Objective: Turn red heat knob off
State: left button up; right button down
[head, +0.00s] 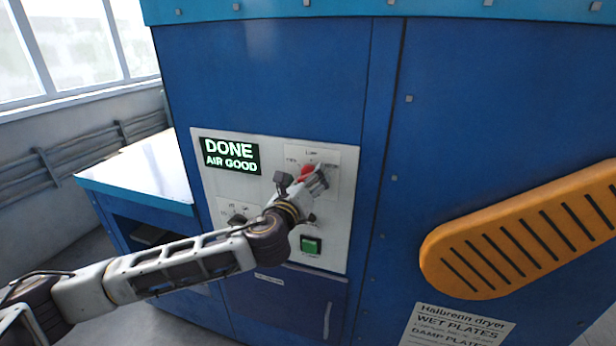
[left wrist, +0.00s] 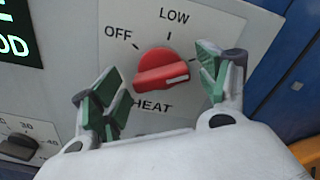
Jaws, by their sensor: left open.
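The red heat knob (head: 307,170) is on the white control panel (head: 215,190) of the blue dryer. In the left wrist view the red knob (left wrist: 160,70) shows in full, with OFF and LOW labels above it and HEAT below. Its white mark is at its right end, away from OFF. My left gripper (head: 301,180) is open in front of the panel. In the left wrist view its green-padded fingers (left wrist: 158,80) are on either side of the knob, with visible gaps. Contact with the panel cannot be told. My right gripper is not in view.
A display (head: 230,156) reads DONE, AIR GOOD. A dark dial (head: 237,219) and a green button (head: 311,245) are lower on the panel. An orange slotted part (head: 520,235) juts out at right. A white-topped side surface (head: 145,170) is at left.

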pick_arm(q)
jog(key=shift+w+d, duration=0.2)
jog(key=shift+w, duration=0.35)
jog(key=shift+c, duration=0.3)
jog(key=c, duration=1)
